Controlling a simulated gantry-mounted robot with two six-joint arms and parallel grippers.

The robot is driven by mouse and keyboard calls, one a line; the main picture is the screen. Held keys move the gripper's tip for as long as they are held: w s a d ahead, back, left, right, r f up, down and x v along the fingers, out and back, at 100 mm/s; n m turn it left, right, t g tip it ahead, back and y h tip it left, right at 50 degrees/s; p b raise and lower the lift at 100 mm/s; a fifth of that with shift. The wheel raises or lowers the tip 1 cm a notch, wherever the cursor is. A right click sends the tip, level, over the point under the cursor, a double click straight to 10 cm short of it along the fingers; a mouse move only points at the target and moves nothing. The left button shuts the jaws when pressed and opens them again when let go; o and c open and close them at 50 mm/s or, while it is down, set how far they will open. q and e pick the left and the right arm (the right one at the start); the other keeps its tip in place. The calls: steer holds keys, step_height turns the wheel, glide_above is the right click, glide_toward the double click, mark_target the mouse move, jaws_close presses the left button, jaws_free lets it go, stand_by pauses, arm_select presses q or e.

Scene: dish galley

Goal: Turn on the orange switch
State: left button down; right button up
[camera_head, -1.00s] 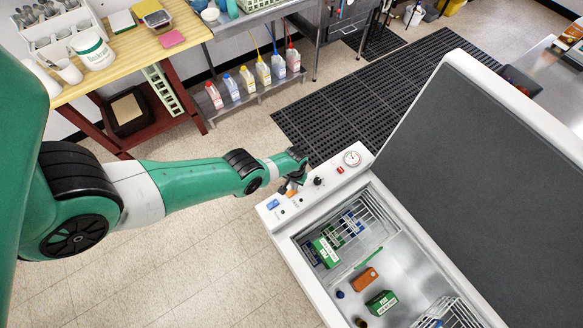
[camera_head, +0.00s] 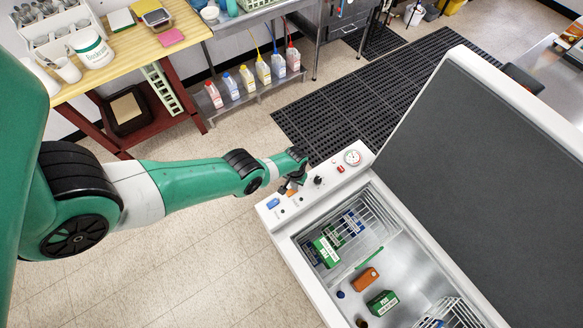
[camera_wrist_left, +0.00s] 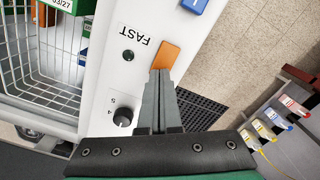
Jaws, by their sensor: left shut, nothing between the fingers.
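The orange switch (camera_wrist_left: 166,55) sits on the white control panel (camera_wrist_left: 112,72) beside the word FAST, in the left wrist view. My left gripper (camera_wrist_left: 160,75) is shut and empty, with its fingertips at the near end of the switch. I cannot tell whether they press on it. In the head view my left gripper (camera_head: 291,187) is over the panel, and it mostly hides the switch there. The switch's on or off position is not clear. My right gripper is not in view.
A blue switch (camera_head: 273,203), a black knob (camera_head: 319,181), a red switch (camera_head: 340,170) and a round gauge (camera_head: 352,158) share the panel. The open chest (camera_head: 420,263) holds wire baskets and boxes. Its raised lid (camera_head: 480,150) stands at the right.

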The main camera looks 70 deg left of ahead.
arm_select(q)
steer(key=shift+f+b, duration=0.35)
steer(key=shift+f, duration=0.05)
steer(key=shift+d, duration=0.1)
stand_by(0.4)
